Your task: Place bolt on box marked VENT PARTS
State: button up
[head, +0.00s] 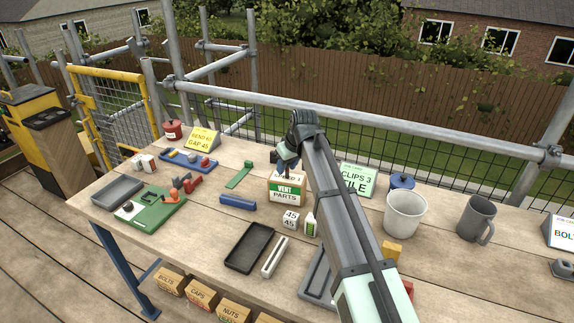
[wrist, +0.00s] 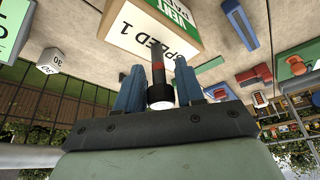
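The box marked VENT PARTS (head: 287,197) stands on the workbench, with a green and white front label. In the wrist view the box (wrist: 135,38) shows upside down, with SPEED 1 on its white top. My gripper (head: 287,163) is just above the box in the head view. The bolt is hidden in the head view.
A CLIPS sign (head: 358,180), a white bucket (head: 404,214) and a grey mug (head: 477,219) stand to the right. White 45 blocks (head: 290,219) and a black tray (head: 249,248) lie in front. A blue bar (head: 238,202) and green piece (head: 239,176) lie left.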

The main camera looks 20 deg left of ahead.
jog(key=shift+o, duration=1.4)
jog(key=v, duration=1.2)
jog(key=shift+r, duration=0.2)
